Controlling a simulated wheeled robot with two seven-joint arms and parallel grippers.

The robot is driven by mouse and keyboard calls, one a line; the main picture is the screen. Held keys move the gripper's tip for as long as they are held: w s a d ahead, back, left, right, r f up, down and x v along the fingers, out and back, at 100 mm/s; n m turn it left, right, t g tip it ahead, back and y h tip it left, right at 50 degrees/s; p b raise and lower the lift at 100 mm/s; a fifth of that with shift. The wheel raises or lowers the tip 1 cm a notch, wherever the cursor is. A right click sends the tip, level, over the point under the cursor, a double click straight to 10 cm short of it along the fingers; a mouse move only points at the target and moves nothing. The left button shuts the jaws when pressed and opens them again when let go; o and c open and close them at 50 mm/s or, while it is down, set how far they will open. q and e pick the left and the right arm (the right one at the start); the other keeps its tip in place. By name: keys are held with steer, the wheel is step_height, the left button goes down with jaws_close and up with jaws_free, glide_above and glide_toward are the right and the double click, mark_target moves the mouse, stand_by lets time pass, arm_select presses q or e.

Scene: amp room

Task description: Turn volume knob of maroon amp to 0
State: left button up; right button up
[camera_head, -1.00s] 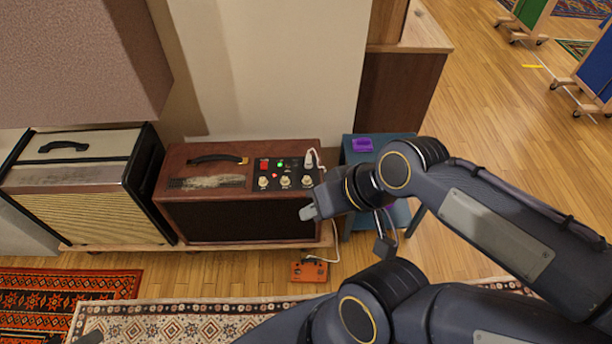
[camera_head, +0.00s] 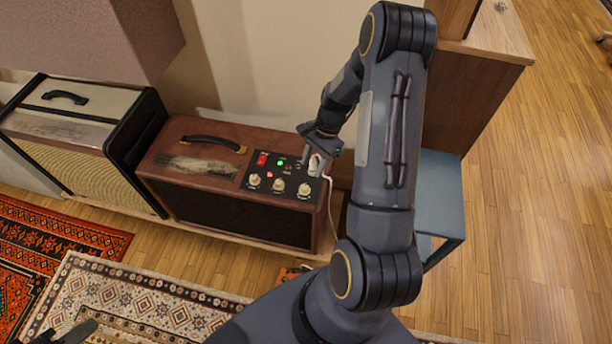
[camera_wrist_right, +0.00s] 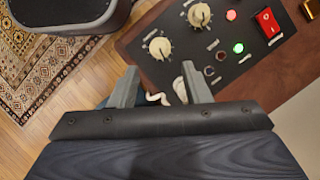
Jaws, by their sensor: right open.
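The maroon amp (camera_head: 165,160) stands on a low wooden shelf, with a black control panel on top. The panel has three cream knobs in a row: left (camera_head: 254,180), middle (camera_head: 278,185) and right (camera_head: 304,190). Two knobs also show in the right wrist view, the nearer one (camera_wrist_right: 160,48) just beyond the fingertips. Their labels are too small to read. My right gripper (camera_head: 315,160) is open over the panel's right end, its fingers around or beside a white cable plug (camera_head: 317,164). A dark part at the bottom left is probably my left gripper (camera_head: 76,332), its jaws unclear.
A red switch (camera_head: 262,159) and a green light (camera_head: 280,162) are on the panel. A cream amp (camera_head: 75,150) stands to the left. A blue stool (camera_head: 440,195) is at the right, partly behind my arm. An orange pedal (camera_head: 289,273) lies on the floor, partly hidden.

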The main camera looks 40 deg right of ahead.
mark_target(305, 186)
steer(key=x, duration=0.8)
steer(key=shift+f+b, duration=0.1)
steer(key=shift+b, duration=0.25)
jaws_close()
